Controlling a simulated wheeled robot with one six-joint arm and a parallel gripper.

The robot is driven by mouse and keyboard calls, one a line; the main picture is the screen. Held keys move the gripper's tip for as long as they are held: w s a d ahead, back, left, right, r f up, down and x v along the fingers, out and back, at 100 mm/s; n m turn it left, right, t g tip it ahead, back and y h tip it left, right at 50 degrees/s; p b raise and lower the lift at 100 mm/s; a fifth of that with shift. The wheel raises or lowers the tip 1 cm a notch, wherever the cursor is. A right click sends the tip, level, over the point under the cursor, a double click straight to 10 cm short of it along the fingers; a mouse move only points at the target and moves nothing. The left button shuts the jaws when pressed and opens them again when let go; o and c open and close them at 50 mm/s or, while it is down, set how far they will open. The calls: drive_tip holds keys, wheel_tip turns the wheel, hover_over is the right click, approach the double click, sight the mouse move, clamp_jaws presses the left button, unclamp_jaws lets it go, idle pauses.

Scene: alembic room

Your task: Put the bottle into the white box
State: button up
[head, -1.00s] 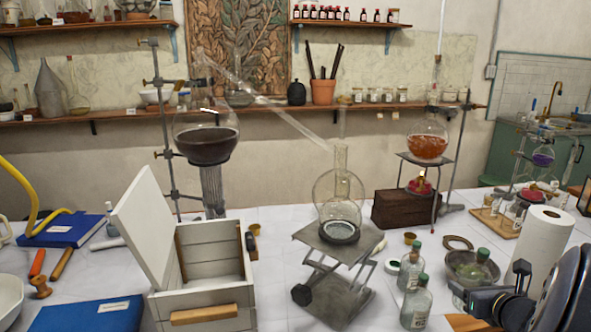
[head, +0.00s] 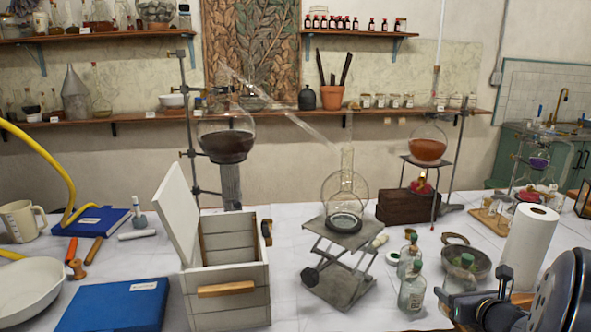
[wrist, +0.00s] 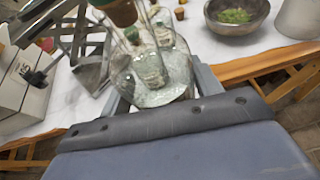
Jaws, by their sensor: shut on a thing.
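The white wooden box (head: 231,300) stands on the table left of centre in the head view, its lid (head: 177,212) raised and its inside looking empty. It shows partly at the left edge of the wrist view (wrist: 22,95). My gripper (head: 458,300) is at the lower right of the head view, shut on a clear glass bottle (wrist: 150,92) whose neck and stopper point up toward the wrist camera. In the head view this bottle (head: 462,275) overlaps the bowl. Two similar bottles (head: 409,251) (head: 412,293) stand left of it. The held bottle's base is hidden.
A lab jack (head: 340,272) with a glass flask stands between box and bottles. A dark bowl (head: 484,262) and a paper roll (head: 529,250) are close to my gripper. Blue books (head: 112,305) lie left of the box. A burner stand (head: 429,160) is behind.

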drive_tip(key=w+a+r+n+y+p, duration=0.1)
drive_tip(key=a+p, duration=0.3)
drive_tip(key=a, duration=0.8)
drive_tip(key=w+a+r+n+y+p, duration=0.1)
drive_tip(key=w+a+n+y+p, duration=0.1)
drive_tip(key=a, duration=1)
drive_tip(key=w+y+p, duration=0.1)
drive_tip(key=p, duration=0.1)
drive_tip(key=shift+w+g+p, duration=0.2)
drive_tip(key=shift+g+p, duration=0.1)
drive_tip(key=shift+p, duration=0.1)
drive_tip(key=shift+a+r, duration=0.1)
drive_tip(key=shift+r, duration=0.05)
